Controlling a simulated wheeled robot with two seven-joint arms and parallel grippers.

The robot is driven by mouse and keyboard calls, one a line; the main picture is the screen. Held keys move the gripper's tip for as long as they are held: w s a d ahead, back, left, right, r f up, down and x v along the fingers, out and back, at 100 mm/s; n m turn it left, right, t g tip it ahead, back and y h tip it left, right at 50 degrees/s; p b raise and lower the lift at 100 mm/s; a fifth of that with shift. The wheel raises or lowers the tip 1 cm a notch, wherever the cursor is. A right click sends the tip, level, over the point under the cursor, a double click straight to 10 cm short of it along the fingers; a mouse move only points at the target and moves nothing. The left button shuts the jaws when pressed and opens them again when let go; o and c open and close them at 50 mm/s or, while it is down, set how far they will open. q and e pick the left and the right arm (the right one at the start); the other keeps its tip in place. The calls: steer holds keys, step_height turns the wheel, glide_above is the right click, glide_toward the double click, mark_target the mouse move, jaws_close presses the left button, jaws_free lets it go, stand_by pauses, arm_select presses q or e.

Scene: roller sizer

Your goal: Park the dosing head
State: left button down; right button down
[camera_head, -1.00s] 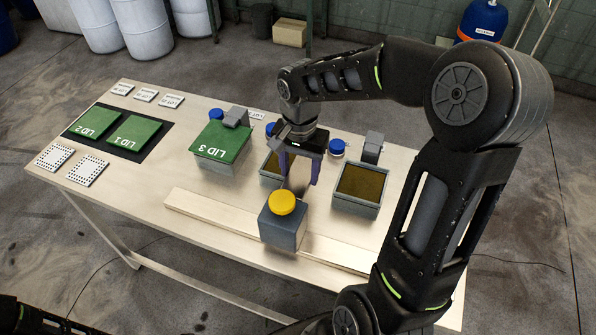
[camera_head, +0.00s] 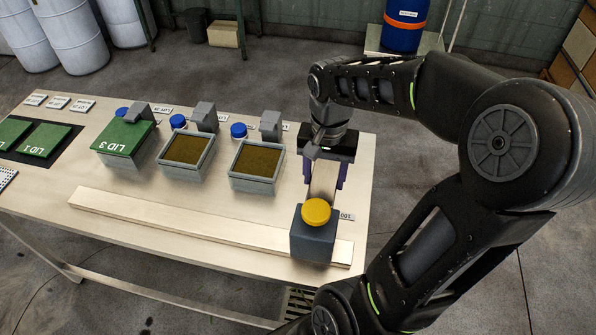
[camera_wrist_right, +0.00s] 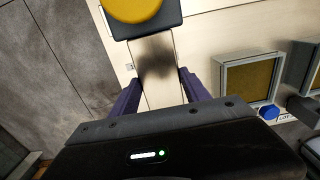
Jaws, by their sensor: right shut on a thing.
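The dosing head (camera_head: 313,243) is a dark grey block with a yellow round cap (camera_head: 317,211). It appears over the right end of the pale rail (camera_head: 190,222); I cannot tell whether it touches the rail. My right gripper (camera_head: 324,185) is behind it, shut on its pale handle (camera_head: 322,183). In the right wrist view the handle (camera_wrist_right: 157,75) runs between the fingers of my right gripper (camera_wrist_right: 158,90), with the dosing head (camera_wrist_right: 150,27) at the top edge. A small white label (camera_head: 346,216), partly hidden, lies right of the dosing head. My left gripper is out of view.
Two open trays (camera_head: 257,170) (camera_head: 187,150) with brown contents and a box with a green lid marked LID 3 (camera_head: 122,136) stand left of my gripper. Blue caps and grey blocks stand behind them. The table's right edge is close.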

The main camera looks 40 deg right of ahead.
steer(key=shift+s+d, duration=0.7)
steer(key=shift+s, duration=0.25)
steer(key=c, duration=1)
jaws_free()
steer(key=o, duration=0.4)
steer(key=shift+s+d, duration=0.1)
steer(key=shift+s, duration=0.05)
steer(key=shift+o, duration=0.4)
steer(key=shift+r, duration=0.1)
